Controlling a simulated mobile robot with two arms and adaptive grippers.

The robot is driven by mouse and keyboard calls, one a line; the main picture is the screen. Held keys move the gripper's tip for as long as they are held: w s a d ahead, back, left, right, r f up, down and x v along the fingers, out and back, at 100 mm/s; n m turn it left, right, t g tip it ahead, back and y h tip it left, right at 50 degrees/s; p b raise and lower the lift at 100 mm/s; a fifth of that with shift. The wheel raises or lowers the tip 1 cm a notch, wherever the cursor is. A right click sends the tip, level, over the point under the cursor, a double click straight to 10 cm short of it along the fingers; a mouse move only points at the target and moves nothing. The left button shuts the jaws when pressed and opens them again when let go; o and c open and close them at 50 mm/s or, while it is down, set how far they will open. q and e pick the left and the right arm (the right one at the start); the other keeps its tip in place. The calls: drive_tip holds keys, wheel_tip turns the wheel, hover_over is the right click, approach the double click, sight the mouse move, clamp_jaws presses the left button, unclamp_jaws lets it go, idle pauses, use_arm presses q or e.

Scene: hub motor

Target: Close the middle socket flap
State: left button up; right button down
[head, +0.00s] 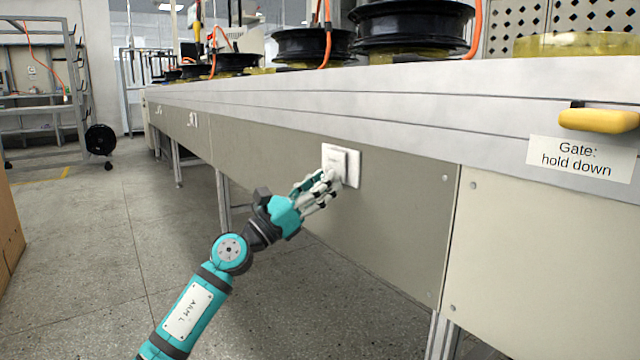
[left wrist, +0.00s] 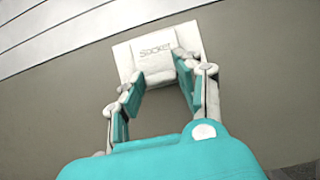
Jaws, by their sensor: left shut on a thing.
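A white wall socket plate (head: 355,170) is set in the grey panel below the bench's edge. Its flap (head: 336,158) carries raised lettering that reads like "Socket" in the left wrist view (left wrist: 154,50). The flap stands a little proud of the plate; I cannot tell how far it is tilted. My left gripper (head: 330,180) is at the lower part of the flap, with its fingers on either side of it. In the left wrist view the fingertips (left wrist: 158,70) are at the flap's lower edge, shut on it. My right gripper is out of view.
A yellow handle (head: 598,120) sits on the bench's front, above a "Gate: hold down" label (head: 582,158). Small white fittings (head: 192,119) show farther along the panel. Black spools (head: 412,24) stand on the bench. The floor in front of the panel is clear.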

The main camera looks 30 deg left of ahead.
use_arm(q)
drive_tip(key=o, duration=1.2)
drive_tip(key=shift+c, duration=0.2)
drive_tip(key=v, duration=1.2)
drive_tip(key=shift+s, duration=0.1)
